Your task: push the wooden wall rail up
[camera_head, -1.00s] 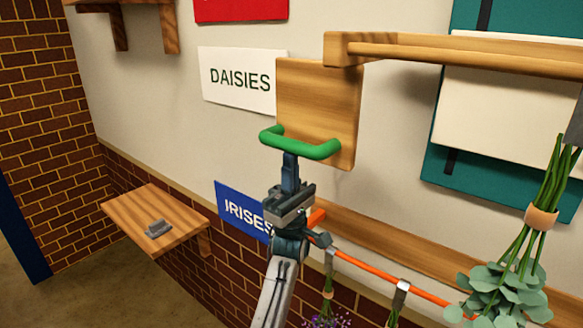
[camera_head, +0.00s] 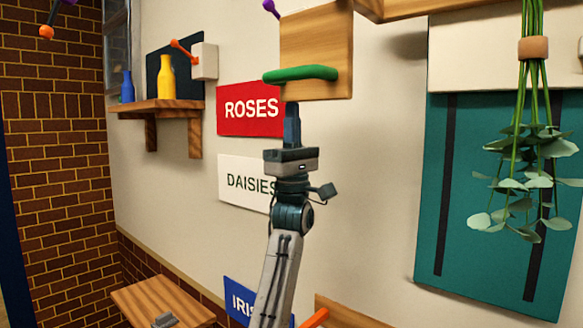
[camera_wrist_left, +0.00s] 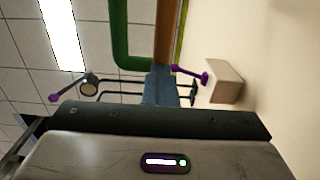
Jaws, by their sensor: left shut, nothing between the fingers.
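The wooden wall rail shows in the head view as a square wooden panel (camera_head: 318,38) with a green bar handle (camera_head: 300,74) across its lower part, at the top middle. Its long wooden arm (camera_head: 420,8) runs off the top right. My left gripper (camera_head: 292,110) points up, shut and empty, with its tip just under the green handle; whether it touches is hard to tell. In the left wrist view the green handle (camera_wrist_left: 120,40) and the wooden edge (camera_wrist_left: 166,35) stand just beyond the shut fingers (camera_wrist_left: 160,85). My right gripper is not in view.
A bouquet with leaves (camera_head: 525,180) hangs from the rail at the right, before a teal panel (camera_head: 435,180). A wall shelf (camera_head: 160,106) with bottles is at the left. Signs for roses (camera_head: 250,107) and daisies (camera_head: 240,182) are on the wall behind my arm.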

